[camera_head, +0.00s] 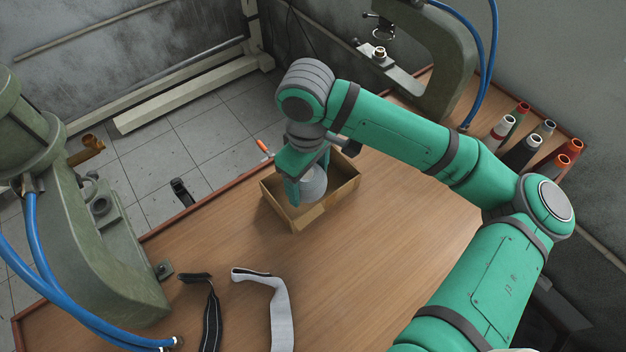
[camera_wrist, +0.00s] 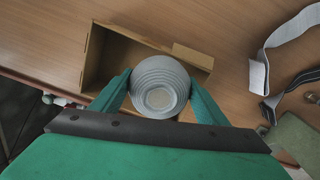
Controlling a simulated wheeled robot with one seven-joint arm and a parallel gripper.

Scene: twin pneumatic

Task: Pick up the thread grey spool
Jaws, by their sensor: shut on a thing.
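A grey thread spool (camera_head: 313,184) shows between the fingers of my gripper (camera_head: 302,190), at the open cardboard box in the head view. In the wrist view the spool (camera_wrist: 159,85) is seen end-on, with ribbed grey rings around a pale centre. My gripper (camera_wrist: 160,92) is shut on it, with one green finger on each side. The spool overlaps the cardboard box (camera_wrist: 92,62); I cannot tell whether it touches the box floor. The box (camera_head: 325,212) sits on the wooden table, and my arm hides part of it.
Several coloured spools (camera_head: 522,150) stand at the table's right end. A green press (camera_head: 110,235) stands at left and another (camera_head: 447,55) at the back. A black strap (camera_head: 211,310) and a grey strap (camera_head: 279,300) lie in front. The table (camera_head: 400,240) is clear right of the box.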

